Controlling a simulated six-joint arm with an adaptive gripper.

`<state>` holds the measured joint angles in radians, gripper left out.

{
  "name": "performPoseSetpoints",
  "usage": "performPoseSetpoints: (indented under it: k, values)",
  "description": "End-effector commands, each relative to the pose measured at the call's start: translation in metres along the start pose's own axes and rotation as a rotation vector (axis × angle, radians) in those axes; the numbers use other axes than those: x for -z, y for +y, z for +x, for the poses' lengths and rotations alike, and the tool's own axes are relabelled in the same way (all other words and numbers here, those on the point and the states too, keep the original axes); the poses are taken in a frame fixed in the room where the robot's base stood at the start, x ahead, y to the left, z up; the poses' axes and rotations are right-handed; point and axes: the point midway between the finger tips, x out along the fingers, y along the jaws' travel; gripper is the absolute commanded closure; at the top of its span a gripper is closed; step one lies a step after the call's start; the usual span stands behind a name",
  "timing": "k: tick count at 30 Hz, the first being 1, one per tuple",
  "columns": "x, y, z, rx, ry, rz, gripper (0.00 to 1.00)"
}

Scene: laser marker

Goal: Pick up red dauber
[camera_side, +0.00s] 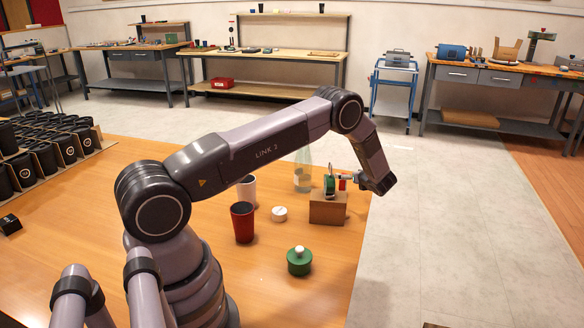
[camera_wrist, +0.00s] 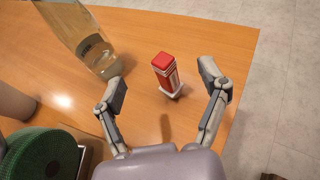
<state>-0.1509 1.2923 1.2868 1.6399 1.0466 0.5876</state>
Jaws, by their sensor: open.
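A clear bottle (camera_wrist: 85,42) stands close to my left finger. A green round item (camera_wrist: 40,155) is at lower left, on the box in the side view. The table edge is right.

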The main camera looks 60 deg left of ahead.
Motion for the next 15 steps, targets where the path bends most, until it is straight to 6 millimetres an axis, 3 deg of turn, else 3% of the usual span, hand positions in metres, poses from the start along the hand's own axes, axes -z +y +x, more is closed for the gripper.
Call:
performPoseSetpoints:
  k: [15]
  values:
    - [0.059,0.002,0.027,0.011,-0.010,0.037,0.26]
